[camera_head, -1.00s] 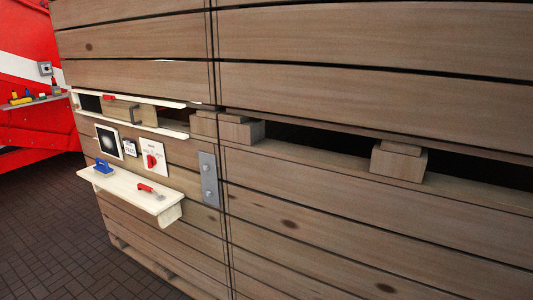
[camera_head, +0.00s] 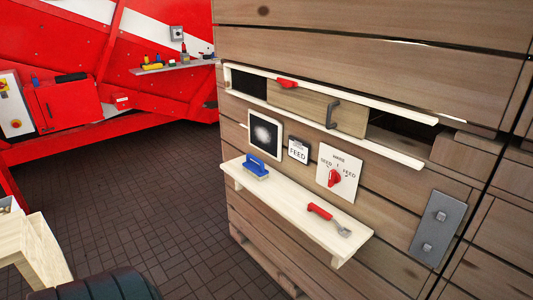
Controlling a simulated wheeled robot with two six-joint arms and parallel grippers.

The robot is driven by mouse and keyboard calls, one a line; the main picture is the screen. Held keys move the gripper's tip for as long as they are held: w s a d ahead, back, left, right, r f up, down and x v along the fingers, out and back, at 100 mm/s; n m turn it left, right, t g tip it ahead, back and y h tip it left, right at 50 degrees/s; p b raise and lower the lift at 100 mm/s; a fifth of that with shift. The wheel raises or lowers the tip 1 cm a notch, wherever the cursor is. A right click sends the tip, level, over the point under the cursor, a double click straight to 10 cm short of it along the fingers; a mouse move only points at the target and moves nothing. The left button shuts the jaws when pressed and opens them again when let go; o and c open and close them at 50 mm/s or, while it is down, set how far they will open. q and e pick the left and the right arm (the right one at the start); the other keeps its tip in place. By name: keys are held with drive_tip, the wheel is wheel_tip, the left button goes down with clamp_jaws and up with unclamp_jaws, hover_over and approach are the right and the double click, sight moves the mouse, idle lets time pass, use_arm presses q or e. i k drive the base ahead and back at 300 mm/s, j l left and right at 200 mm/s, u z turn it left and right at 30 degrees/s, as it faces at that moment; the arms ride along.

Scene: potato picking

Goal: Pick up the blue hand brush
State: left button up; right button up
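The blue hand brush (camera_head: 256,166) sits at the left end of a pale wooden shelf (camera_head: 289,208) fixed to the front of a wooden crate wall. It has a blue handle over a light base. A red-handled tool (camera_head: 321,211) with a metal end lies farther right on the same shelf. Neither of my grippers shows in the head view.
Above the shelf are a dark screen (camera_head: 266,134), a FEED sign (camera_head: 298,151), a red dial (camera_head: 335,178) and a sliding panel with a handle (camera_head: 333,113). A red machine (camera_head: 75,105) stands behind. Dark brick floor (camera_head: 150,190) lies open to the left.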

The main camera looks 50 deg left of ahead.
sight(258, 172)
drive_tip(key=i+j+z, duration=0.3)
drive_tip(key=j, duration=1.2)
drive_tip(key=j+z, duration=0.35)
drive_tip(key=j, duration=1.15)
